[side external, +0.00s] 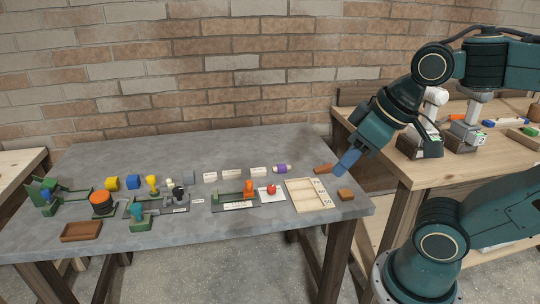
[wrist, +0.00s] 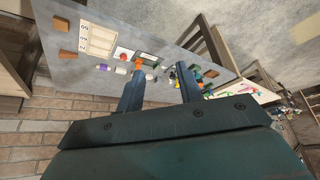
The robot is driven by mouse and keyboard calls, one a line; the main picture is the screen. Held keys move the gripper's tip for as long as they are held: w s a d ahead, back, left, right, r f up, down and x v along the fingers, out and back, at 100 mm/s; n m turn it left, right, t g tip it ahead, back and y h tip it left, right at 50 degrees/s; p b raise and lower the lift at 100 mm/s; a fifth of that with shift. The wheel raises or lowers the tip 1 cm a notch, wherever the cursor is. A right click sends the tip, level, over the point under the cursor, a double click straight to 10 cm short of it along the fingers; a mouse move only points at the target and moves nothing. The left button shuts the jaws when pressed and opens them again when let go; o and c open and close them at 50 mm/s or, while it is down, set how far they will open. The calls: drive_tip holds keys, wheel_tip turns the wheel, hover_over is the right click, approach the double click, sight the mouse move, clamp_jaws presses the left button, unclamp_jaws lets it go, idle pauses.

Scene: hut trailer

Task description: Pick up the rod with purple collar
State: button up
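The rod with the purple collar (side external: 281,168) lies on the grey table towards the back right, with pale ends showing either side of the collar. In the wrist view, a small purple thing (wrist: 120,70) that looks like the same rod shows left of the left finger. My gripper (side external: 345,164) is above the right end of the table, to the right of the rod and apart from it. In the wrist view its two fingers (wrist: 160,75) are spread with nothing held between them.
Several white labelled blocks (side external: 232,174) stand left of the rod. A cream compartment tray (side external: 305,186), a red ball (side external: 271,189) and an orange-brown block (side external: 323,169) are nearby. A brown block (side external: 346,194) sits at the right edge. A brick wall is behind.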

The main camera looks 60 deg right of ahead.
drive_tip(key=o, duration=0.4)
drive_tip(key=shift+c, duration=0.2)
